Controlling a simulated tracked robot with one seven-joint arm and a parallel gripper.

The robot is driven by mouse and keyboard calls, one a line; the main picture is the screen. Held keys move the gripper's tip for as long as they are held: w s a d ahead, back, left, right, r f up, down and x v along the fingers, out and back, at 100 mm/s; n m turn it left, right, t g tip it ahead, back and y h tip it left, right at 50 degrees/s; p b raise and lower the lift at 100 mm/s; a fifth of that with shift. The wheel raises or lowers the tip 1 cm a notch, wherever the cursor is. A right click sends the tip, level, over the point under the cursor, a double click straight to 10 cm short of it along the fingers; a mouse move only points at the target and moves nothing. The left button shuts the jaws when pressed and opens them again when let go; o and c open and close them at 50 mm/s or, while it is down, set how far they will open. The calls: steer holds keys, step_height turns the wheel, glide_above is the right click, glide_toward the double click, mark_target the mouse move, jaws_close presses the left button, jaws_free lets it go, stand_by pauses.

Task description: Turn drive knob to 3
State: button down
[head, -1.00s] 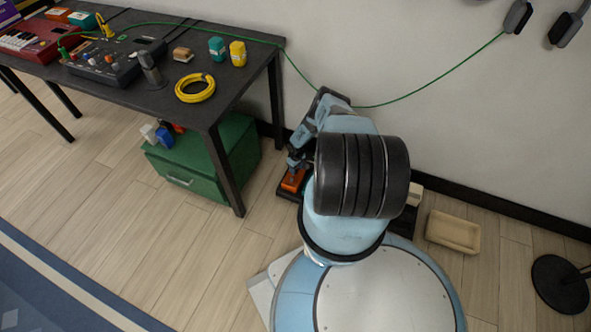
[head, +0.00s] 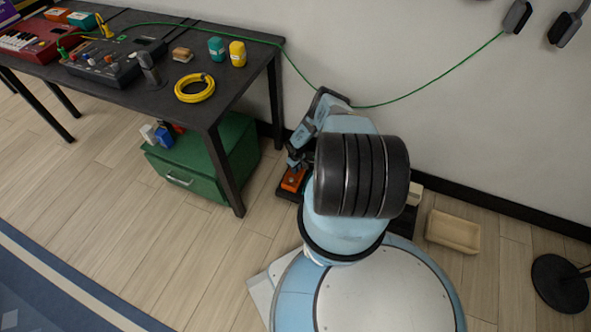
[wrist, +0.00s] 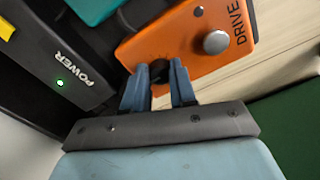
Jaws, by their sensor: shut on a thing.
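The orange drive pedal (wrist: 178,38), marked DRIVE, lies on a black board on the floor. It also shows in the head view (head: 293,180), partly hidden by my arm. A round silver button (wrist: 216,42) sits on its face beside the lettering. My gripper (wrist: 160,80) is at the pedal's near end, its two blue fingers shut on a small black knob (wrist: 159,70). The knob is mostly hidden between the fingers, and its pointer and any scale numbers cannot be read.
A black power unit (wrist: 60,65) with a lit green light and a teal pedal (wrist: 93,8) are close beside the orange pedal. The dark table (head: 232,105) and green cabinet (head: 215,160) stand to the left. A beige tray (head: 453,232) lies on the floor at right.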

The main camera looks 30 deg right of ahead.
steer(key=n, duration=0.5)
steer(key=shift+n, duration=0.4)
steer(key=n, duration=0.5)
steer(key=shift+a+n, duration=0.15)
steer(key=shift+n, duration=0.15)
steer(key=shift+s+n, duration=0.1)
steer(key=shift+n, duration=0.2)
steer(key=c, duration=0.9)
jaws_free()
steer(key=shift+w+r, duration=0.2)
steer(key=shift+r, duration=0.7)
step_height(320, 180, up, 12)
steer(key=shift+s+f, duration=0.1)
